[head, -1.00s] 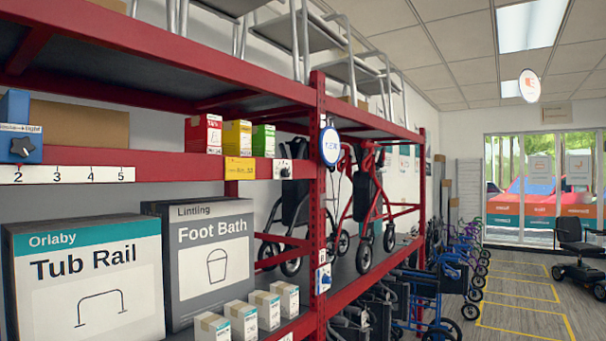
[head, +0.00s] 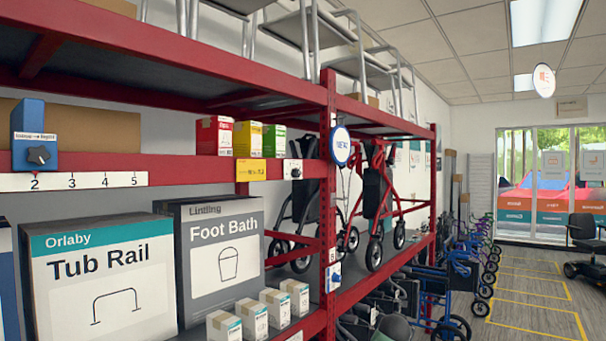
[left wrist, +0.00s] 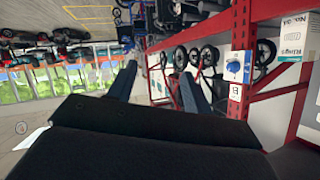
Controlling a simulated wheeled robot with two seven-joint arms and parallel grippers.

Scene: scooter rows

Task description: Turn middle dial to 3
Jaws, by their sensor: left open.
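Three dial-like controls show in the head view. A black knob on a blue box (head: 36,155) sits at the left, above a strip numbered 2 to 5, near the 2. A small black dial on a white plate (head: 293,169) is on the shelf beam near the red post. A blue dial on a white plate (head: 335,278) is lower on the post; it also shows in the left wrist view (left wrist: 234,67), upside down. Dial settings on the two plates are too small to read. My left gripper (left wrist: 158,78) is open and empty, apart from the blue dial. My right gripper is out of view.
Red shelving (head: 328,220) holds Tub Rail (head: 108,270) and Foot Bath (head: 216,240) boxes, several small cartons and red-framed rollators (head: 374,200). A round sign (head: 340,146) hangs by the post. Wheelchairs (head: 440,300) stand below and beyond. The yellow-marked floor (head: 540,300) at right is open.

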